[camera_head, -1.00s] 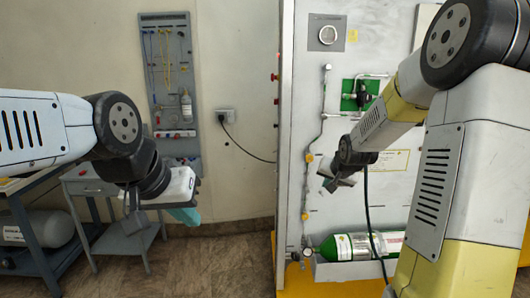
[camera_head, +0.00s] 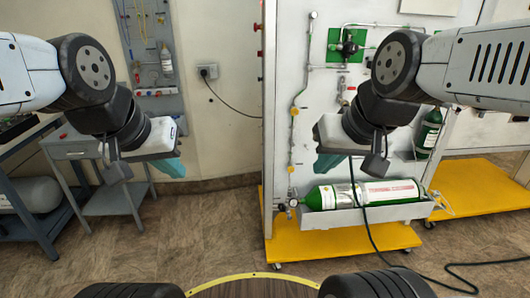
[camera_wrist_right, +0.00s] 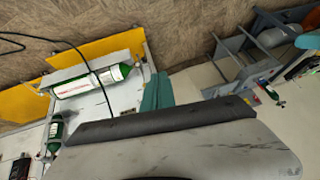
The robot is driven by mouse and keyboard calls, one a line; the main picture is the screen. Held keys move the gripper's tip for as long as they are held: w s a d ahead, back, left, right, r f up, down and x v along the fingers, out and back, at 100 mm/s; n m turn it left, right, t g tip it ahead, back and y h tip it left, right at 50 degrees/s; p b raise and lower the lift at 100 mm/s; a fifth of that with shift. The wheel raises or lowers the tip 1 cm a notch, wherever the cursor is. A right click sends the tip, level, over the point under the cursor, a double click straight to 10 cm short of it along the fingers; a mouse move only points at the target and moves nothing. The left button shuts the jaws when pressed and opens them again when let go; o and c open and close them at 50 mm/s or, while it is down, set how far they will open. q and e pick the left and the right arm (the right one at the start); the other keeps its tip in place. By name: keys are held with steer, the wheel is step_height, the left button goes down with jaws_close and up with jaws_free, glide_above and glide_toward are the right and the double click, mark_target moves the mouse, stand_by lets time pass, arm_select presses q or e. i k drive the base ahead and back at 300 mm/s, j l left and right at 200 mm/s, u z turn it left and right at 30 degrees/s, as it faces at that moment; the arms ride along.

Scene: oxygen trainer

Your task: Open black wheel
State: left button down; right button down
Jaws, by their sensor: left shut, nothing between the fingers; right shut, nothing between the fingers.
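A small black wheel-like fitting (camera_head: 348,47) sits on a green plate (camera_head: 333,41) high on the white panel. I cannot make out its details at this size. My left gripper (camera_head: 172,168) hangs at the left with its teal fingers together, well away from the panel. My right gripper (camera_head: 326,163) is in front of the panel, below and to the left of the black fitting, and does not touch it. Its teal fingers (camera_wrist_right: 157,92) show closed and empty in the right wrist view.
A green cylinder (camera_head: 362,193) lies in a grey tray low on the panel, with a black hose hanging across it. A yellow base (camera_head: 340,240) juts out at floor level. A grey side table (camera_head: 70,145) stands at the left. The floor between is clear.

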mark_target(283, 208)
steer(key=i+j, duration=0.1)
steer(key=j, duration=0.55)
steer(key=i+j, duration=0.1)
steer(key=j, duration=0.6)
steer(key=i+j+z, duration=0.1)
steer(key=j, duration=0.55)
